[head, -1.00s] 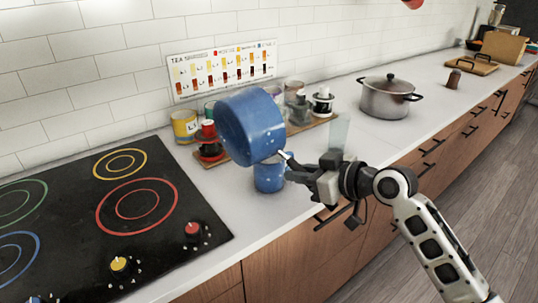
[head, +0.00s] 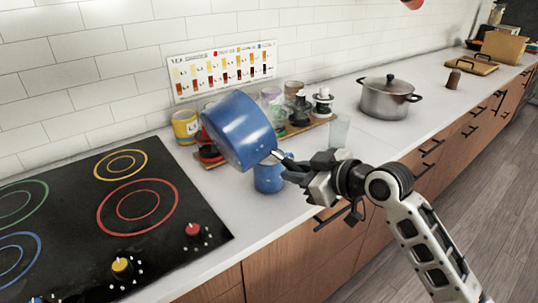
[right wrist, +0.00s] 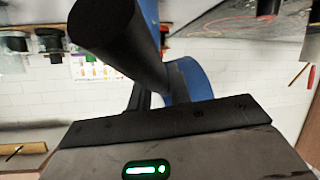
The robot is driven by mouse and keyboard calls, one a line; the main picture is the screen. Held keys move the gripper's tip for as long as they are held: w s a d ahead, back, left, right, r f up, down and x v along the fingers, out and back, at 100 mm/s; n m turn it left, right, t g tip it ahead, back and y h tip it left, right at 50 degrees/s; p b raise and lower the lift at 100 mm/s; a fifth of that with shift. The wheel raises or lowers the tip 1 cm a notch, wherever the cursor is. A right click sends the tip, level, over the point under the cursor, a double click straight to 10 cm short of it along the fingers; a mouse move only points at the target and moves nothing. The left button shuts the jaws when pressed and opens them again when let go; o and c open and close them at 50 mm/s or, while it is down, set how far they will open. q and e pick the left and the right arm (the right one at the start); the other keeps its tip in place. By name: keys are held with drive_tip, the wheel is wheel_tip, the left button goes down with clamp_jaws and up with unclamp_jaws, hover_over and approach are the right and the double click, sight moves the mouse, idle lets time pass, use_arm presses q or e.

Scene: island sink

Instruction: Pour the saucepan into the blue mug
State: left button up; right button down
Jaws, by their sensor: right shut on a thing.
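The blue saucepan (head: 238,130) is held in the air, tilted, in the head view, its underside facing left and toward the camera. My right gripper (head: 285,163) is shut on its handle from the right. The blue mug (head: 268,178) stands upright on the white counter just below the pan, partly hidden by the pan and gripper. The pan's opening and any contents are hidden from the head camera. In the right wrist view, the dark handle (right wrist: 118,35) runs up from the jaws, with a blue surface (right wrist: 188,80) behind it. My left gripper is not in view.
A black cooktop (head: 110,215) lies to the left. Behind the mug is a wooden tray (head: 310,128) with jars and stacked cups. A yellow canister (head: 185,126), a clear glass (head: 339,131) and a lidded steel pot (head: 388,98) stand nearby.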

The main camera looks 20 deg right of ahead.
drive_tip(key=n, duration=0.1)
drive_tip(key=h, duration=0.1)
drive_tip(key=n, duration=0.1)
drive_tip(key=shift+a+r+n+t+h, duration=0.25)
drive_tip(key=shift+n+t+h, duration=0.05)
drive_tip(key=shift+t+h, duration=0.1)
drive_tip(key=shift+r+n+h, duration=0.3)
drive_tip(key=shift+r+n, duration=0.2)
drive_tip(key=shift+r, duration=0.25)
drive_tip(key=shift+s+a+f+n+h, duration=0.15)
drive_tip(key=shift+a+n+h, duration=0.15)
drive_tip(key=shift+n+h, duration=0.1)
drive_tip(key=s+a+n+t+h, duration=0.2)
drive_tip(key=a+n+h, duration=0.1)
drive_tip(key=a+n, duration=0.2)
drive_tip(key=shift+s+a+f+t, duration=0.15)
drive_tip(key=shift+a+t, duration=0.25)
drive_tip(key=shift+a, duration=0.25)
